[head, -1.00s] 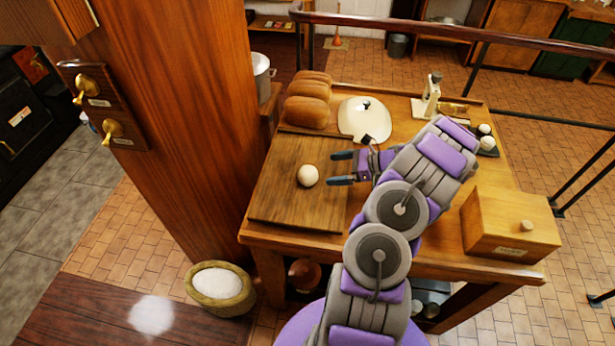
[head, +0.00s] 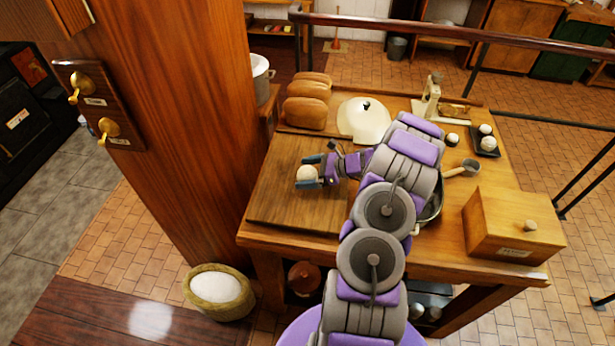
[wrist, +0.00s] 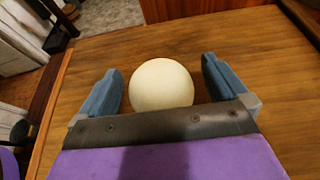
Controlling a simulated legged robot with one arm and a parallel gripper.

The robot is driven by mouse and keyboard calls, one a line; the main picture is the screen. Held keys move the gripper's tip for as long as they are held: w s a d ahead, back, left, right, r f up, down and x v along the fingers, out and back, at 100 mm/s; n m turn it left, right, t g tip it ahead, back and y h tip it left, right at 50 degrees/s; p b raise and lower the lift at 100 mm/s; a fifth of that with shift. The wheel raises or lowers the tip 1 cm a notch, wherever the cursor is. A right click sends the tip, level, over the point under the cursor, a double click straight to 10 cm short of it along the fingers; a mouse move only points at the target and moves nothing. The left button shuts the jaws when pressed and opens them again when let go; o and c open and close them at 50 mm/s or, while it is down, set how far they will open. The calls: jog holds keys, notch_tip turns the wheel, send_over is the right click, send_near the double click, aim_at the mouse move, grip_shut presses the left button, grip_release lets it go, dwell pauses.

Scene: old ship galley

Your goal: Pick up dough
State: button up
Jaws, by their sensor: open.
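The dough (head: 306,174) is a pale round ball on the dark wooden board (head: 290,208) on the table. In the wrist view the dough (wrist: 161,84) lies between the two fingers, with a gap on each side, wider on the right. My gripper (head: 308,172) is open around it and low over the board; the wrist view shows both blue-grey fingertips of my gripper (wrist: 163,78) apart. The lower front of the ball is hidden by the gripper's palm in the wrist view.
Several bread loaves (head: 307,98) and a white domed lid (head: 363,120) stand behind the board. A wooden box (head: 512,225) is at the right, near a small scoop (head: 462,169) and a dark tray with pale balls (head: 485,147). A wooden pillar (head: 180,120) rises left of the table.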

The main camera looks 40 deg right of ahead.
jog(key=c, duration=1.1)
jog(key=shift+c, duration=0.2)
